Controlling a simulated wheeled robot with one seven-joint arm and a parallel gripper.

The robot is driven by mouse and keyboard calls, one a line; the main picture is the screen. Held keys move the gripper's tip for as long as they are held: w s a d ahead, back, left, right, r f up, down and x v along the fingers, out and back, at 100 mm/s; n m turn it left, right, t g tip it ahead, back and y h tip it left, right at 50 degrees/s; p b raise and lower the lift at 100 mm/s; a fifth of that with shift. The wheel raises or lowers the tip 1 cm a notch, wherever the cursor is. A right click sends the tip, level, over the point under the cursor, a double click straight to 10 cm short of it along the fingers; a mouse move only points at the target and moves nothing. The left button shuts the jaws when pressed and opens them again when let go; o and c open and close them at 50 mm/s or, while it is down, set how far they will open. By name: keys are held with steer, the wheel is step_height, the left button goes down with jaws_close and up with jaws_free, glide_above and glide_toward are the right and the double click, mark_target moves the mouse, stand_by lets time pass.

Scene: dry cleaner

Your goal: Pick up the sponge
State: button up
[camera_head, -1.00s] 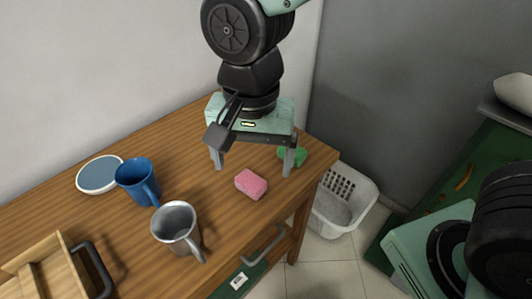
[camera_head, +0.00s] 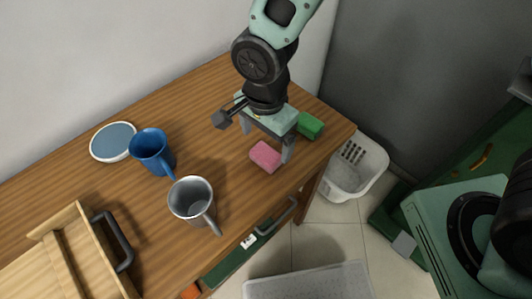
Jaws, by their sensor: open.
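A pink sponge (camera_head: 265,157) lies on the wooden table near its front edge. A green block (camera_head: 310,125), perhaps another sponge, lies behind it to the right. My gripper (camera_head: 267,145) points down above the table with its two fingers apart. The right finger comes down just beside the pink sponge's right end, and the left finger is behind its left side. I cannot tell whether either finger touches the sponge. Part of the green block is hidden behind my gripper.
A blue mug (camera_head: 153,152), a grey metal mug (camera_head: 192,203) and a round blue-grey coaster (camera_head: 113,141) stand left on the table (camera_head: 140,205). A wooden tray with a dark handle (camera_head: 72,255) is at lower left. A white basket (camera_head: 355,172) stands on the floor right.

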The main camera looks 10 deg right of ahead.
mark_target(266, 153)
steer(key=shift+w+f+p, duration=0.2)
steer(key=shift+f+p, duration=0.5)
steer(key=shift+f, duration=2.55)
steer(key=c, duration=1)
